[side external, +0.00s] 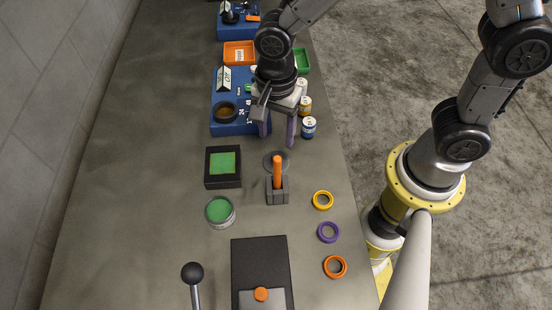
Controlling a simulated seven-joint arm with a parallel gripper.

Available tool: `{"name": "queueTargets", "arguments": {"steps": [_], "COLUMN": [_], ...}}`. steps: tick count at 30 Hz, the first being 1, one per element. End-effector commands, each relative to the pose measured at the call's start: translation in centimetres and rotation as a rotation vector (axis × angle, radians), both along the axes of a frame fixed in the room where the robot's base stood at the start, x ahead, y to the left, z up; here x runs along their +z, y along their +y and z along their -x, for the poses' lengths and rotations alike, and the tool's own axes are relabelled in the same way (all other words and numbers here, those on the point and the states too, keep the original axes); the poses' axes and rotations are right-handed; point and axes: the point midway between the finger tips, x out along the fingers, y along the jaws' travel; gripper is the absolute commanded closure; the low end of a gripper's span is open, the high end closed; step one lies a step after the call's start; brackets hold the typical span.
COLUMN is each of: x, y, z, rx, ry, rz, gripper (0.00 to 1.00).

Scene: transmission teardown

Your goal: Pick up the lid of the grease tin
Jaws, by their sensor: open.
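A round metal tin (220,211) with a green top surface stands on the bench left of centre. I cannot tell whether the green is grease or a lid. A flat grey disc (268,158) lies on the bench behind an orange-handled tool and is partly hidden by it; it may be the lid. My gripper (278,139) is open and points down, its two purplish fingers apart. It is above the bench, just behind the grey disc in the picture, and nothing shows between the fingers.
The orange handle (277,172) stands upright in a dark holder (277,194). A black box with a green pad (223,167) is left of it. Small cans (308,127) stand right of my gripper; a blue fixture (228,128) is left. Yellow, purple and orange rings line the right edge.

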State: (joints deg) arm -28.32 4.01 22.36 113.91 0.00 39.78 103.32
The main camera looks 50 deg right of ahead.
Motion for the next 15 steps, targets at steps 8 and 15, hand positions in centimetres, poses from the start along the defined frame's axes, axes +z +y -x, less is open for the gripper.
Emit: {"name": "queueTargets", "arguments": {"steps": [8,15], "x": [-2.2,-5.5], "y": [0.0,0.2], "z": [0.1,0.3], "rx": [0.0,0.001], "ry": [0.002,0.003], "rz": [0.001,0.002], "gripper": [0.39,0.39]}}
